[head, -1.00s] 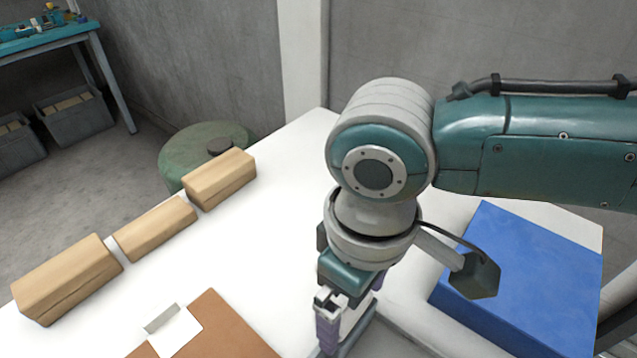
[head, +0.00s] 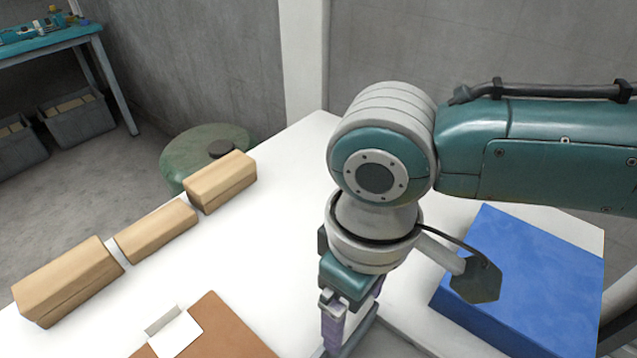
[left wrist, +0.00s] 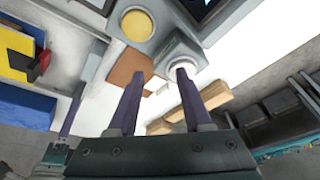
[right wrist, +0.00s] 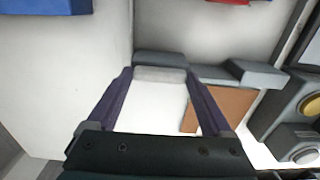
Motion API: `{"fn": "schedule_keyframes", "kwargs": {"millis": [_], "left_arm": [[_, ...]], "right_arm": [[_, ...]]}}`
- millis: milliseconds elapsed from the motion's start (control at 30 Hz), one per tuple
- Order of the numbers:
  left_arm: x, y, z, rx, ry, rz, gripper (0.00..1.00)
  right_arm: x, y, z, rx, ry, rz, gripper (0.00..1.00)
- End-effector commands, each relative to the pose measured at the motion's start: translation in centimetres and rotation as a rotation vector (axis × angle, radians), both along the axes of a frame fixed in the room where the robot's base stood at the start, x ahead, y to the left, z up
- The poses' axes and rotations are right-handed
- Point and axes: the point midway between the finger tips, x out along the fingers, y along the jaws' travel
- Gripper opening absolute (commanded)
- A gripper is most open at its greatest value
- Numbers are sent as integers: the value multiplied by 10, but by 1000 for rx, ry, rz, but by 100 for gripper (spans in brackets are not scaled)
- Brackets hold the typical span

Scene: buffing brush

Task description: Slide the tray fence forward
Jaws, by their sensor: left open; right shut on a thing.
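My right gripper (head: 345,340) points down at the front of the white table in the head view. In the right wrist view the gripper (right wrist: 160,78) has a pale block (right wrist: 160,74) between its purple fingertips. A dark grey bar (right wrist: 158,59) is just beyond this block and looks like part of the tray fence; the join between them is unclear. A brown panel (right wrist: 225,108) lies beside it and also shows in the head view (head: 228,335). My left gripper (left wrist: 162,73) is open and empty in its wrist view, with purple fingers apart; the head view does not show it.
Several wooden blocks (head: 160,230) stand in a row at the table's left edge. A small white angled piece (head: 180,335) lies on the brown panel. A blue box (head: 530,280) is at the right. The white table (head: 275,215) is clear in the middle.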

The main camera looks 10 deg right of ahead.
Motion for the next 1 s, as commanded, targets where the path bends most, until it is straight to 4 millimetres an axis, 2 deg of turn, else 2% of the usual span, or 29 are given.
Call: {"fn": "schedule_keyframes", "kwargs": {"millis": [233,367,500,600,733,1000], "left_arm": [[0,1,6,5,-1,-3,50],[0,1,30,5,0,-3,50],[0,1,57,4,-2,-3,50],[0,1,70,4,-2,-3,50],[0,1,76,3,-1,-2,50],[1,-1,74,-4,-1,3,50]], "right_arm": [[-3,-2,3,1,2,-1,0],[-18,-14,8,0,5,-4,0],[-43,-33,9,-3,8,-5,0],[-57,-45,7,-3,7,-4,0],[-67,-53,3,-2,4,-2,0],[-68,-53,0,-1,1,1,0]]}}
